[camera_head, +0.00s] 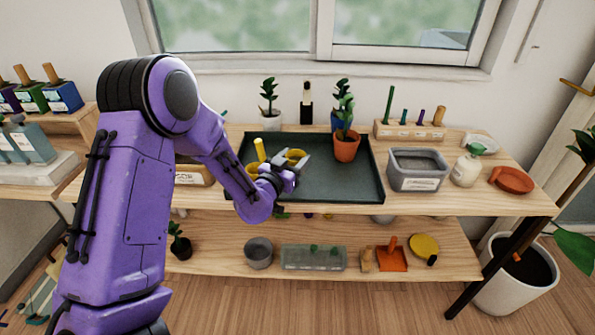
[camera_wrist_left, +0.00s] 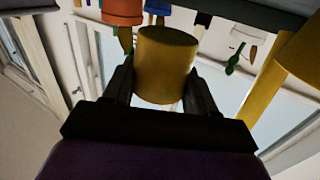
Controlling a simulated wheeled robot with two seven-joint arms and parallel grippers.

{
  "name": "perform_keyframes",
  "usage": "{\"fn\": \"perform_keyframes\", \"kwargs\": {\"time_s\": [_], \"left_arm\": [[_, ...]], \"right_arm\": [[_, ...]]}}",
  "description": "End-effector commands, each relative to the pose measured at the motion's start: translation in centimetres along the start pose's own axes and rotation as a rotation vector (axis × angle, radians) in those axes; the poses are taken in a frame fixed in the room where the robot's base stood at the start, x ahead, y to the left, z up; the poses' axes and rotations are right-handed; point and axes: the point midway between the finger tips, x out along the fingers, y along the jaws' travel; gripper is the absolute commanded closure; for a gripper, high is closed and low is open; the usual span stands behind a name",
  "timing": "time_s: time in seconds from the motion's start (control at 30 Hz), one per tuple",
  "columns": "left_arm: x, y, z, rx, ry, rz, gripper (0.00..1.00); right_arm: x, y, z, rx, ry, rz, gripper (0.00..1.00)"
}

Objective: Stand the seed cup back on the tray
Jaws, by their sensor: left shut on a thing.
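The seed cup (camera_wrist_left: 165,72) is a yellow cylinder between the two fingers of my left gripper (camera_wrist_left: 163,88) in the left wrist view. In the head view its yellow edge (camera_head: 297,155) shows just behind my left gripper (camera_head: 287,172), which hides much of it. The gripper is shut on the cup, over the left part of the dark tray (camera_head: 335,190). I cannot tell whether the cup touches the tray. My right gripper is not in view.
A yellow post (camera_head: 260,150) stands on the tray left of the cup, and a plant in an orange pot (camera_head: 347,147) stands at the tray's back right. A grey bin (camera_head: 417,170) is right of the tray. The tray's front middle is clear.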

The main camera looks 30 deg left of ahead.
Motion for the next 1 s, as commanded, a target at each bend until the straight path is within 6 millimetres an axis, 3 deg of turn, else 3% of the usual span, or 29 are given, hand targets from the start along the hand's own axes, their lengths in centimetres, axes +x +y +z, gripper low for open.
{"fn": "perform_keyframes", "kwargs": {"time_s": [0.13, 0.3, 0.67, 0.7, 0.77, 1.0], "left_arm": [[1.1, 0.4, 1.6, -0.001, -0.002, 0.001, 0.76], [1.0, 0.5, 4.0, -0.002, 0.0, 0.001, 0.76], [1.0, 0.5, 4.6, 0.0, 0.001, 0.001, 0.76], [1.0, 0.5, 4.6, 0.0, 0.001, 0.001, 0.37], [0.9, 0.5, 4.5, 0.0, 0.0, 0.001, 0.17], [0.9, 0.4, 4.5, 0.0, 0.001, 0.001, 0.17]], "right_arm": [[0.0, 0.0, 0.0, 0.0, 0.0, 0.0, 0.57], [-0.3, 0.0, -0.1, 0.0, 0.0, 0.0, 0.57], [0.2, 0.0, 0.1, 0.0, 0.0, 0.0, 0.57], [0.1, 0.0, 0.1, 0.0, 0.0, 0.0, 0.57], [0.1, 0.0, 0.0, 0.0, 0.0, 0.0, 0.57], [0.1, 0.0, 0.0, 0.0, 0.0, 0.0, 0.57]]}}
